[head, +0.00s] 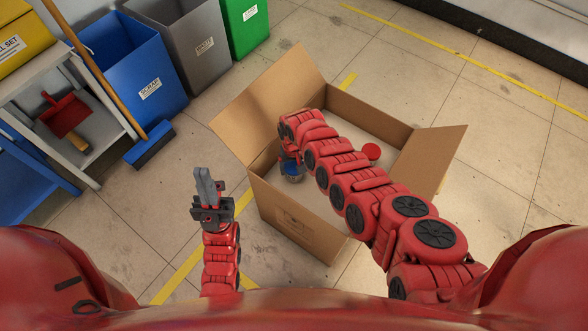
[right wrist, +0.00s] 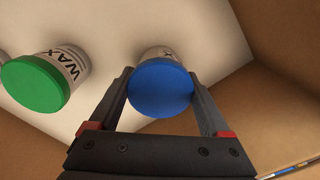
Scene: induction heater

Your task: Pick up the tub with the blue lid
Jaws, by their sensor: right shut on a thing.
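The tub with the blue lid (right wrist: 160,90) stands in the cardboard box, its white labelled body mostly hidden under the lid in the right wrist view. The blue lid also shows in the head view (head: 292,170), partly hidden by my right gripper. My right gripper (right wrist: 160,76) reaches down into the box from above and is shut on the tub, one finger on each side. I cannot tell whether the tub is clear of the box floor. My left gripper (head: 205,175) is outside the box to the left, fingers together and empty.
The open cardboard box (head: 290,218) has flaps spread outward. A green-lidded wax tub (right wrist: 38,85) stands beside the held tub, and a red lid (head: 371,151) shows further right in the box. Bins, a blue broom (head: 150,145) and a shelf stand at left.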

